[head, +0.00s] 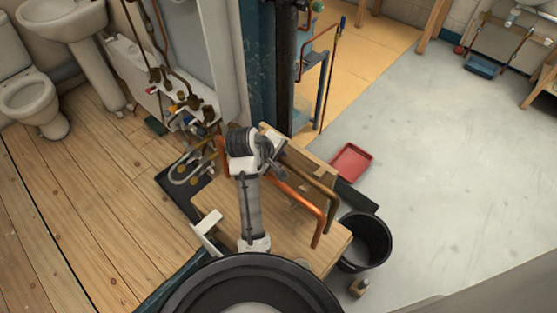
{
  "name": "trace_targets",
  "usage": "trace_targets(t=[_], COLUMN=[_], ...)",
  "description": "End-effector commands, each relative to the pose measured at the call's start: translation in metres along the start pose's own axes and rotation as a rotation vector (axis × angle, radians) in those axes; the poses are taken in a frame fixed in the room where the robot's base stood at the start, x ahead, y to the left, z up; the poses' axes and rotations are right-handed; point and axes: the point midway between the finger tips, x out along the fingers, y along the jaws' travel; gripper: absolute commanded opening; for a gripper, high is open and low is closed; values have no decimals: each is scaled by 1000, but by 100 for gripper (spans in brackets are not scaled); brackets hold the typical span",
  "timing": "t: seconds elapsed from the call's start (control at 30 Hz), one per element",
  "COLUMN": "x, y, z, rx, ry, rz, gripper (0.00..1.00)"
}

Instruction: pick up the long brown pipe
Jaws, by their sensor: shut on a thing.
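A long brown pipe (308,177) runs from my gripper toward the lower right, above the wooden bench top (225,205). Its right end bends down toward the bench's right edge. My gripper (276,159) is shut on the pipe near its upper left end. The fingertips are small and partly hidden by the wrist, so the exact grip is hard to see. A brighter copper pipe (292,196) lies close below and beside it. I cannot tell whether the two touch.
A black bucket (376,238) stands right of the bench, and a red tray (351,162) lies on the floor beyond. A dark post (284,60) rises behind my gripper. Fittings and hoses crowd the left side near a wall panel. The grey floor at right is mostly clear.

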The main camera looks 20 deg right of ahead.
Motion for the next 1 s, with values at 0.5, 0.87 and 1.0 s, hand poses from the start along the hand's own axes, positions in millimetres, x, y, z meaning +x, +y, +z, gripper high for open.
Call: trace_targets(t=[0.5,0.87,1.0], x=[-111,-133,-137], y=[73,90,90], z=[-1,-2,-1], rx=[1,3,2], ry=[6,9,6], rz=[4,14,1], gripper=[0,0,0])
